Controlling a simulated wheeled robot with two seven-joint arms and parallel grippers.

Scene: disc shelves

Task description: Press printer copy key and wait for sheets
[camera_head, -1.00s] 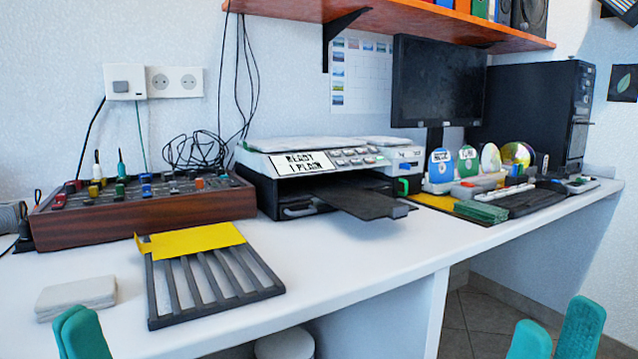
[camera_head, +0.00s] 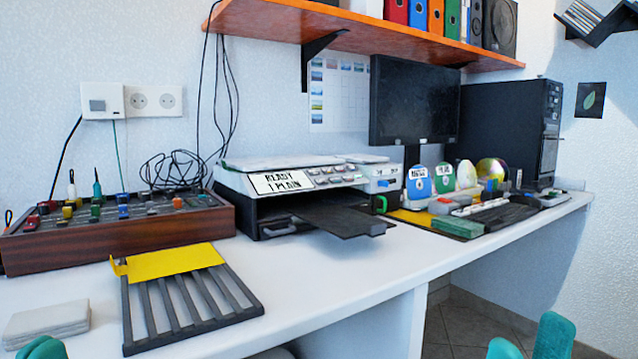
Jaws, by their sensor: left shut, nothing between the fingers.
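The printer (camera_head: 300,200) stands on the white desk against the wall, grey-white on top and black below. Its front label (camera_head: 281,182) reads "READY 1 PLAIN". Several keys (camera_head: 335,175) sit on the panel to the right of the label; I cannot tell which is the copy key. The dark output tray (camera_head: 345,219) sticks out in front, with no sheets visible on it. My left gripper (camera_head: 42,348) is teal, shut and empty at the bottom left edge, mostly cut off. My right gripper (camera_head: 528,345) is at the bottom right, its two teal fingers apart, with nothing seen between them. Both are far from the printer.
A wooden box with colored knobs (camera_head: 120,246) stands left of the printer. A slatted black rack with a yellow sheet (camera_head: 175,262) and a pale stack (camera_head: 48,323) lie in front. An orange shelf (camera_head: 370,40) hangs above.

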